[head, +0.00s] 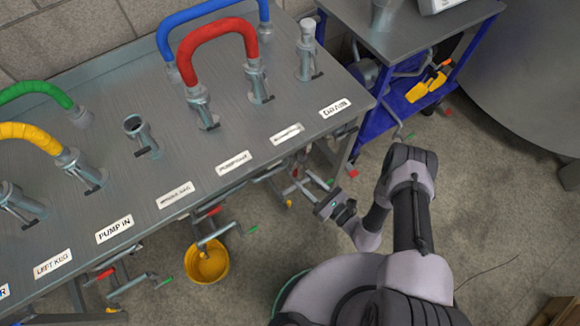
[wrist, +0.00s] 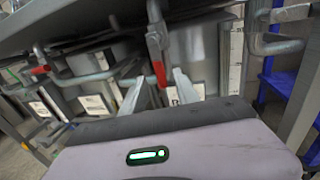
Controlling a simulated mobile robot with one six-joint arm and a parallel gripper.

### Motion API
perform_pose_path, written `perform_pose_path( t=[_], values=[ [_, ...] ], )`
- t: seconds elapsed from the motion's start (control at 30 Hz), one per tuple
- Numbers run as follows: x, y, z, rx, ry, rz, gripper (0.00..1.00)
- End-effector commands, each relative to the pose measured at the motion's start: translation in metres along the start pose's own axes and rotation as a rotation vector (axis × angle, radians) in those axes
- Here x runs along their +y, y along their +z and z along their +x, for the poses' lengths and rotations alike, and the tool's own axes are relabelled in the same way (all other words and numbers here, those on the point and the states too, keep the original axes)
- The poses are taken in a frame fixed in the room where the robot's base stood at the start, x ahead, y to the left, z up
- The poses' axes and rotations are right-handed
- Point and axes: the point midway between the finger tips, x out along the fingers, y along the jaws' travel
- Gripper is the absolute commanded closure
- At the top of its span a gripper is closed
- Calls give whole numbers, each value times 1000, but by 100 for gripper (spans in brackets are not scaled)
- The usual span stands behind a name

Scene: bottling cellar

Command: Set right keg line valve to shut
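Grey valve pipes with red-tipped levers sit under the front edge of the bench. In the wrist view a lever with a red grip (wrist: 160,73) hangs down from a grey valve body (wrist: 156,35). My gripper (wrist: 158,92) has its two pale fingers apart, one on each side of that red grip; I cannot tell whether they touch it. In the head view my gripper (head: 328,205) is at the bench's front right, below its top. The small label plates there are too blurred to tell which one names the right keg.
The bench top (head: 120,185) carries pipe stubs and a red hose (head: 215,30). A yellow bucket (head: 207,263) stands under the bench. A blue-framed cart (head: 425,95) stands at the right. A further red-gripped lever (wrist: 40,70) is left in the wrist view.

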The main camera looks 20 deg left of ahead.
Motion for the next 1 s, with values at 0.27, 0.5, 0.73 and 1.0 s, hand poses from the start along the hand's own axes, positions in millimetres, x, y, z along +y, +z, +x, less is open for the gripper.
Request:
perform_pose_path(
  t=[0.27,0.5,0.73,1.0],
  values=[
    [2,-3,64,-1,5,-1,63],
    [1,0,86,0,2,1,63],
    [0,0,86,0,1,2,63],
    [1,0,86,0,2,2,100]
  ],
)
